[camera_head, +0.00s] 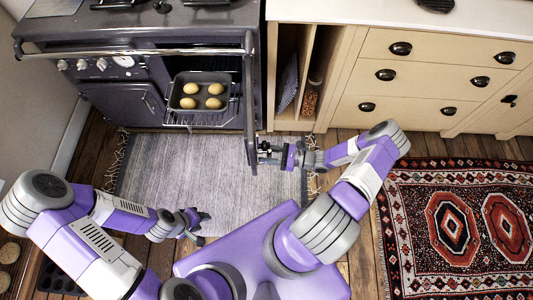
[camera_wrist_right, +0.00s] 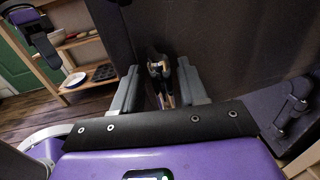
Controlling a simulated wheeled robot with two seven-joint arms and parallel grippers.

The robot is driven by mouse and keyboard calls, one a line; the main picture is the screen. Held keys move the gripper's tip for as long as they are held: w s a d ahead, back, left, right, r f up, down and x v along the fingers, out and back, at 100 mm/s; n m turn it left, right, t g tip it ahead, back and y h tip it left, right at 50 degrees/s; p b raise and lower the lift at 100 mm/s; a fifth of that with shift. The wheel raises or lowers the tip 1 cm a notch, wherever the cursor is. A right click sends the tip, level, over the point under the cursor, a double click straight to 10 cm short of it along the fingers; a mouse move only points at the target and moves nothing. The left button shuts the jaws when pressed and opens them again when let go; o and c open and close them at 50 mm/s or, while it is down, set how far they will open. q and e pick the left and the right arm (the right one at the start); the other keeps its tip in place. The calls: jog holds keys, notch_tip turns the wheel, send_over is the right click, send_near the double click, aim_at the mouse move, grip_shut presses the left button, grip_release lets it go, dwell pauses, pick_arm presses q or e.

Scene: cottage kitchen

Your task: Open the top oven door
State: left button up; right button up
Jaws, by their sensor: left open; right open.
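The top oven door (camera_head: 250,100) stands swung out from the dark range (camera_head: 120,65), hinged on its right side, seen nearly edge-on in the head view. The opening shows a tray (camera_head: 174,101) of several round buns on a wire rack. My right gripper (camera_head: 264,152) is open, close to the right face of the door near its free end; contact cannot be told. In the wrist view the door's dark panel (camera_wrist_right: 240,45) fills the space before the open fingers (camera_wrist_right: 160,88), with a small dark and gold shape between them, unclear. My left gripper (camera_head: 203,222) is open and empty above the grey rug.
The grey rug (camera_head: 160,175) lies before the range. Cream drawers (camera_head: 430,80) and an open shelf stand to the right, with a patterned red rug (camera_head: 470,230) on the floor. A muffin tin (camera_head: 60,278) shows at lower left. Shelves (camera_wrist_right: 80,45) appear in the wrist view.

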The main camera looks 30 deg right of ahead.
jog(key=shift+w+a, duration=0.1)
jog(key=shift+a, duration=0.05)
grip_shut()
jog(key=shift+f, duration=0.1)
